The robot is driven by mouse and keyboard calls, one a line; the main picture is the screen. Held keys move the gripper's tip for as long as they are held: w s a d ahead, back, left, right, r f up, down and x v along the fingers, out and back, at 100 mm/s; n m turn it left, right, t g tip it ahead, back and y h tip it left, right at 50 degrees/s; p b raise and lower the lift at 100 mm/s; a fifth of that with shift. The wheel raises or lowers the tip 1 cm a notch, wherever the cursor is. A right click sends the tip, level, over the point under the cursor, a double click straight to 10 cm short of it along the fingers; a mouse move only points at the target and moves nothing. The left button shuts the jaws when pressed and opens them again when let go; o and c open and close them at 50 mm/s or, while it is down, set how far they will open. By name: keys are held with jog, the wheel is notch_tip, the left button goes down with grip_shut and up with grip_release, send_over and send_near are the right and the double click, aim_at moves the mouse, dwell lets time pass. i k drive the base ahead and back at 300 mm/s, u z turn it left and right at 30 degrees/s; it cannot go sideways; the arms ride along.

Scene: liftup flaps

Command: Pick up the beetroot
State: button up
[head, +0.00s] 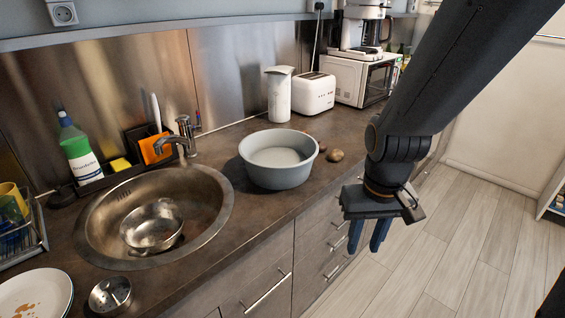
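A small round brown item (334,155) lies on the dark counter, just right of the grey bowl. Part of a smaller reddish-brown item (322,147) shows behind it, close to the bowl's rim. I cannot tell which of these is the beetroot. My gripper (368,238) points down in front of the counter's edge, to the right of and nearer than these items. Its two blue fingers are apart, with nothing visible between them.
The grey bowl (278,175) stands between the sink (95,222) and the small items. A white toaster (313,94), a white jug (279,94) and a microwave (346,79) stand behind. Open floor (450,250) lies at the right.

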aim_at(323, 147)
jog(key=z, duration=1.6)
jog(key=i, duration=1.65)
jog(key=u, duration=3.05)
jog(key=i, duration=0.5)
jog(key=z, duration=0.05)
